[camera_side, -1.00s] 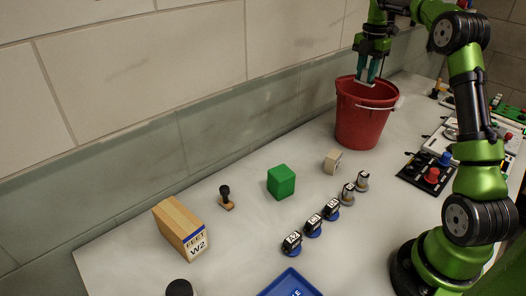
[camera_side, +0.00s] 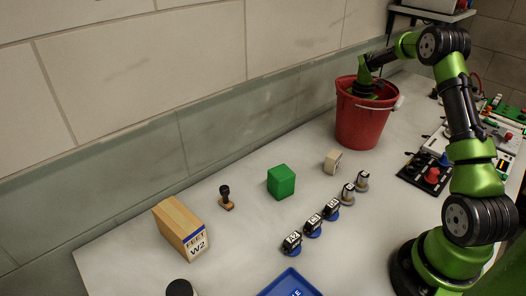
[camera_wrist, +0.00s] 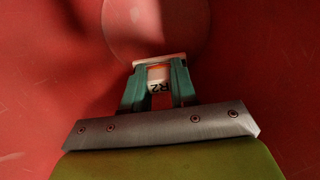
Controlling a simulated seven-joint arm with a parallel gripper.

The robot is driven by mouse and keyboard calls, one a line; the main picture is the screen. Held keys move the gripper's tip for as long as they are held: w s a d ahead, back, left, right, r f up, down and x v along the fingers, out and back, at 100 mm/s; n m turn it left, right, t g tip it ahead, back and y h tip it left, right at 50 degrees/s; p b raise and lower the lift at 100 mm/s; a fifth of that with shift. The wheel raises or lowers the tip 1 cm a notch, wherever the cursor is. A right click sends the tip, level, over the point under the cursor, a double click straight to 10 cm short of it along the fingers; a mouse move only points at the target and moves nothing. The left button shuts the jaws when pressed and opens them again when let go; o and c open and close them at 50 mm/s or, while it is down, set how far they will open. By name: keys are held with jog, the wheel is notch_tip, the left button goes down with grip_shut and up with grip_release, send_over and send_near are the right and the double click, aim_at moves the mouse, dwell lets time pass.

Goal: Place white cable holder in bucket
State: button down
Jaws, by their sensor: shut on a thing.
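The red bucket (camera_side: 362,122) stands upright at the back of the bench in the side view. My arm reaches down into it, and my gripper's fingers are hidden behind its wall there. In the wrist view my gripper (camera_wrist: 158,82) has teal fingers shut on the white cable holder (camera_wrist: 159,87), which carries an "R2" label and shows some orange. Red bucket wall (camera_wrist: 250,60) surrounds it in that view. A round shape in the red surface lies just beyond the fingertips. I cannot tell whether the holder touches the bucket's bottom.
A green cube (camera_side: 281,182), a wooden block marked "W2" (camera_side: 181,228), a small stamp-like piece (camera_side: 226,197) and a beige block (camera_side: 332,162) stand on the bench. Several small labelled pieces form a row (camera_side: 313,226). A blue tray (camera_side: 291,284) is at the front.

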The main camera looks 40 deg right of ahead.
jog(key=shift+f, duration=1.75)
jog(key=c, duration=0.9)
grip_release()
jog(key=shift+f, duration=0.15)
notch_tip(320, 180, up, 12)
jog(key=shift+r, duration=0.2)
